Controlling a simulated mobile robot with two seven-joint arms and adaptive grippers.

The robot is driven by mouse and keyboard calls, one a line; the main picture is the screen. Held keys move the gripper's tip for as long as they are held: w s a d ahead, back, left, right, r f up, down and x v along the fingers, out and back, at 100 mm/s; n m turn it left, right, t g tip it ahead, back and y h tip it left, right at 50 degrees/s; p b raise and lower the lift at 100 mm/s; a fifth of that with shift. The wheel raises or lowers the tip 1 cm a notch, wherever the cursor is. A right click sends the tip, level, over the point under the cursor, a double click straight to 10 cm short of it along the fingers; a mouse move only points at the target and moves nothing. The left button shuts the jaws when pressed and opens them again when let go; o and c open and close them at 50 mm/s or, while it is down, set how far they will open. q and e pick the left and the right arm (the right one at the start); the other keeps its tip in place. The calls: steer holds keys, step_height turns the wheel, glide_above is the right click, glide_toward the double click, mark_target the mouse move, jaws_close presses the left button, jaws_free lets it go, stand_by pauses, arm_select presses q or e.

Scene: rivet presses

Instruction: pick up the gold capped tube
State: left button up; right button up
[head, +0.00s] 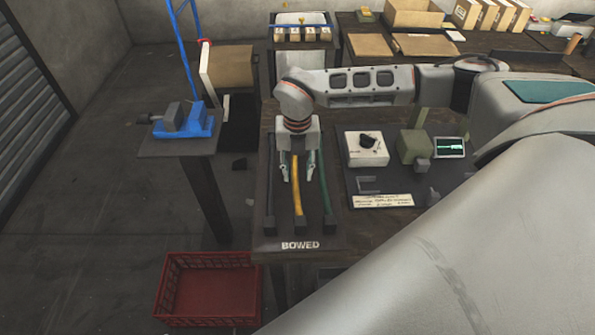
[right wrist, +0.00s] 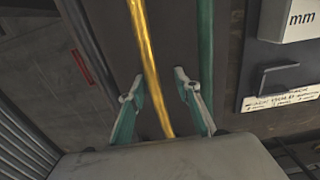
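A gold tube (head: 297,198) lies on a dark board marked BOWED (head: 300,237), between a dark grey tube (head: 274,196) and a green tube (head: 323,196). Its near end sits at a black block; its far part is hidden under my right gripper. My right gripper (head: 298,178) is open above the board, one finger on each side of the gold tube. The right wrist view also shows the gold tube (right wrist: 150,60) running between the spread fingers (right wrist: 160,82), with clear gaps on both sides. I cannot tell the finger height. My left gripper is not in view.
Right of the board lies a dark panel with a white dial box (head: 366,149), a greenish block device (head: 413,146) and a lit screen (head: 449,147). A blue vise (head: 185,122) stands on a small table at left. A red crate (head: 208,290) is on the floor.

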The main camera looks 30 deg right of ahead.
jaws_close()
steer(key=shift+r, duration=0.15)
